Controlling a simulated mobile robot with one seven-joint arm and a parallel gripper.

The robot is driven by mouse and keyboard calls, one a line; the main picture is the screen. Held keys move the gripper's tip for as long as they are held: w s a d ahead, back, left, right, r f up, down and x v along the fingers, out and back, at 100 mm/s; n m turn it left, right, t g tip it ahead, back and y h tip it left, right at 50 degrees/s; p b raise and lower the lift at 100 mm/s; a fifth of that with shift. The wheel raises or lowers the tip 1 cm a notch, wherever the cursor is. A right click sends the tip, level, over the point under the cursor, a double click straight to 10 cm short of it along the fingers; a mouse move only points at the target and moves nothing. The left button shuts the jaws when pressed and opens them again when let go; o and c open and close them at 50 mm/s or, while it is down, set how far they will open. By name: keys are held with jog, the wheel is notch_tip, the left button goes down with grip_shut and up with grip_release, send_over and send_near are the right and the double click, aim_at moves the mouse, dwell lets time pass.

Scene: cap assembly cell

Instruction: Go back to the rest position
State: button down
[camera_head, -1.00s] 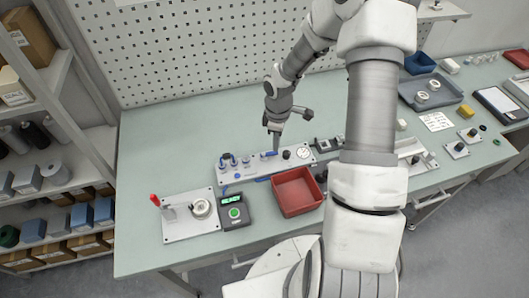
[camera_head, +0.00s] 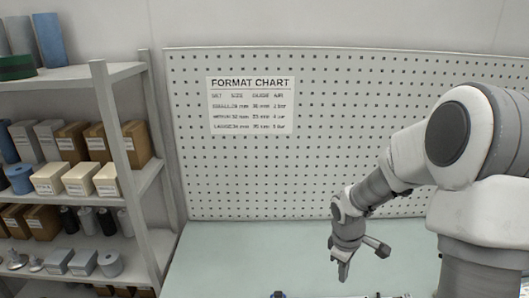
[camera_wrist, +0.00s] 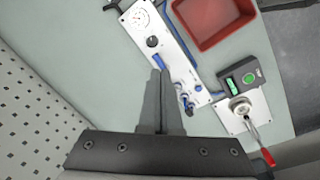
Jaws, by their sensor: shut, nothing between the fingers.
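My gripper (camera_head: 343,271) is at the right of centre in the head view, pointing down in front of the pegboard, above the green bench top. In the wrist view my gripper (camera_wrist: 160,85) is shut, its two dark fingers together with nothing between them. Its tips overlap the edge of a white valve panel (camera_wrist: 152,24) in that view. The panel carries a round gauge, a black knob and blue fittings. I cannot tell the exact height above it.
A red bin (camera_wrist: 208,22), a grey box with a green display (camera_wrist: 240,84) and a white plate with a red-handled lever (camera_wrist: 252,118) lie beyond the panel. A pegboard (camera_head: 300,170) with a format chart (camera_head: 250,104) stands behind the bench. Loaded shelves (camera_head: 85,182) stand at left.

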jog(key=s+a+r+m+t+b, duration=0.1)
jog(key=s+a+r+m+t, duration=0.1)
jog(key=s+r, duration=0.8)
jog(key=s+a+r+m+t+y+b, duration=0.1)
jog(key=s+a+r+m+t, duration=0.1)
jog(key=s+a+r+m, duration=0.2)
jog(key=s+r+m, duration=0.3)
jog(key=s+r, duration=0.3)
jog(key=shift+a+m+t, duration=0.15)
jog(key=shift+m+t, duration=0.15)
jog(key=shift+t, duration=0.1)
